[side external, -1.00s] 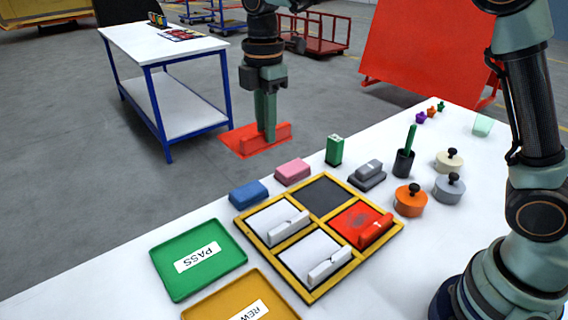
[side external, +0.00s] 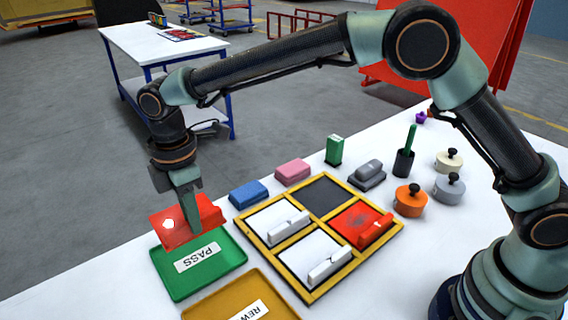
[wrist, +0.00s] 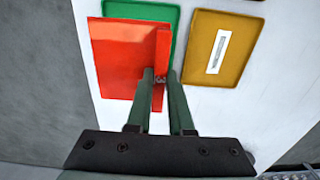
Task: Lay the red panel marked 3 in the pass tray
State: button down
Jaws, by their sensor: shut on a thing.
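My gripper (side external: 195,222) is shut on the upright handle of a red panel (side external: 174,229). In the wrist view my gripper's fingers (wrist: 161,78) pinch that red handle, and the red panel (wrist: 122,55) spreads to the left. A small mark shows on the handle between the fingers, partly hidden. The panel is above the back part of the green pass tray (side external: 222,266), overlapping its far edge. In the wrist view the green tray (wrist: 140,11) shows only along its border behind the panel. I cannot tell whether the panel touches the tray.
A yellow tray (side external: 283,309) lies next to the green one. A yellow-framed rack (side external: 335,285) holds two white panels and a red panel (side external: 352,216); one dark cell is empty. A blue block (side external: 249,194) and a pink block (side external: 293,172) stand behind it.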

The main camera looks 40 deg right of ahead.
notch_tip(320, 180, down, 11)
jog(key=shift+r, duration=0.1)
dwell(0.4)
jog(key=c, duration=0.8)
grip_release()
jog(key=shift+f, duration=0.2)
